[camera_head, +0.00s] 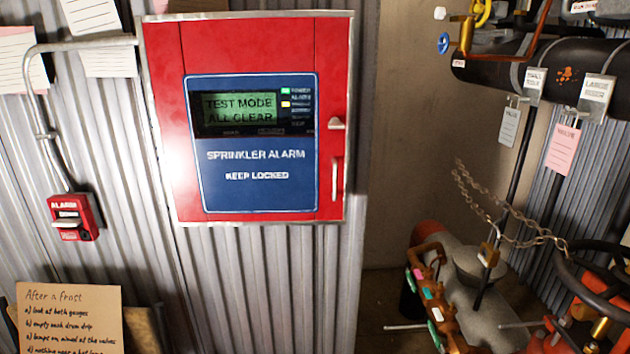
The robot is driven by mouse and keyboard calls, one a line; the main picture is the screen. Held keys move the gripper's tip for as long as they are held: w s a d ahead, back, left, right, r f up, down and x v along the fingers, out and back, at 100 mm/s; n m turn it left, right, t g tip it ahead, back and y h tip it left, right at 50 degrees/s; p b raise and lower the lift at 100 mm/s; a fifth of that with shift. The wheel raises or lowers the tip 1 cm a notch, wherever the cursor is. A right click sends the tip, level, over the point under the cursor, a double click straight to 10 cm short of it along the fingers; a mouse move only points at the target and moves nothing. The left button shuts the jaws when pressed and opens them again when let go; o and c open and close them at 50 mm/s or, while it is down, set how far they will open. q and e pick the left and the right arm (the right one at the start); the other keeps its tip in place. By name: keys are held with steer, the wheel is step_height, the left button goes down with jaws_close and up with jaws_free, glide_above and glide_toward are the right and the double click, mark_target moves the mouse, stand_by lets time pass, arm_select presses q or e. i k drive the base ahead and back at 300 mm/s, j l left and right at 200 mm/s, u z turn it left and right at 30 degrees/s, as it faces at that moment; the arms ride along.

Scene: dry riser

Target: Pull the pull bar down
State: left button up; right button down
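A small red alarm box (85,216) is fixed to the corrugated metal wall at the left, with "ALARM" lettered on its top. A pale pull bar (66,223) crosses its front and sticks out a little to the left. The smaller lettering on the box is too blurred to read. Neither of my grippers is in view, and nothing touches the pull bar.
A large red sprinkler alarm cabinet (330,60) hangs right of the box; its screen reads "TEST MODE ALL CLEAR". A grey conduit (48,130) runs down to the box. A handwritten note (70,318) stands below. Pipes, valves and a chain (500,225) fill the right.

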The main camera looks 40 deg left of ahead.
mark_target(67, 218)
steer(key=i+u, duration=0.15)
steer(key=u, duration=0.3)
steer(key=i+l+u, duration=0.1)
steer(key=u, duration=0.35)
steer(key=i+l+u, duration=0.15)
steer(key=u, duration=0.3)
steer(key=i+l+u, duration=0.2)
steer(key=u, duration=0.25)
steer(key=l+u, duration=0.2)
steer(key=u, duration=0.25)
steer(key=i+l+u, duration=0.1)
steer(key=l+u, duration=0.15)
steer(key=u, duration=0.2)
